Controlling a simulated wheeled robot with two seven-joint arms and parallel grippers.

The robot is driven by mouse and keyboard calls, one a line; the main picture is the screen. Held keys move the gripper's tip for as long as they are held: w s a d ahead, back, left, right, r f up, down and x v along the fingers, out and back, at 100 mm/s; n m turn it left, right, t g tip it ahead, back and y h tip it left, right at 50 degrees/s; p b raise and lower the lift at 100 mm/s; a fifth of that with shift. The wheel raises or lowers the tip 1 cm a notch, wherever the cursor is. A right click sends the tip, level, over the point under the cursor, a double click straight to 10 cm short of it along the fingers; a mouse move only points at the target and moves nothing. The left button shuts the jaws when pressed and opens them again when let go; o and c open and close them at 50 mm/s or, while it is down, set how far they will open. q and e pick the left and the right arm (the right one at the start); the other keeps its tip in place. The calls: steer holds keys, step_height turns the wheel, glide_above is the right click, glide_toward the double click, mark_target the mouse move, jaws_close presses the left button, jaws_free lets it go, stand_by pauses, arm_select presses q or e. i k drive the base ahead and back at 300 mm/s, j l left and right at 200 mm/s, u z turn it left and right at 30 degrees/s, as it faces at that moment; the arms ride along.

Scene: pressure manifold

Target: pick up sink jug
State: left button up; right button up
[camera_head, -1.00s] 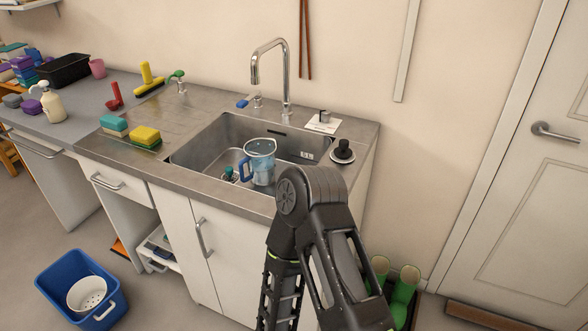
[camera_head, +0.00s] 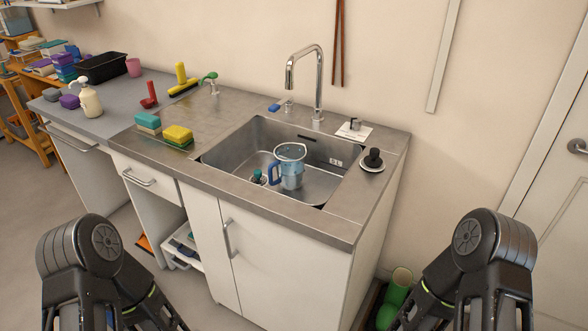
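The sink jug (camera_head: 292,172) is a clear, bluish jug with a blue handle on its left side. It stands upright in the steel sink basin (camera_head: 240,147), near the middle. Both my arms show at the bottom of the head view, the left one at the lower left and the right one at the lower right, in front of the sink cabinet. Neither gripper can be made out in the frame. Nothing of mine touches the jug.
A tall faucet (camera_head: 319,75) rises behind the basin. A black stopper (camera_head: 373,160) sits on the right rim. Yellow (camera_head: 178,135) and teal (camera_head: 148,122) sponges lie left of the basin. A white soap bottle (camera_head: 89,100) stands on the left counter. Green boots (camera_head: 397,292) stand right of the cabinet.

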mark_target(289, 157)
steer(key=i+j, duration=0.8)
steer(key=j, duration=0.2)
steer(key=i+j+z, duration=0.2)
steer(key=z, duration=1.4)
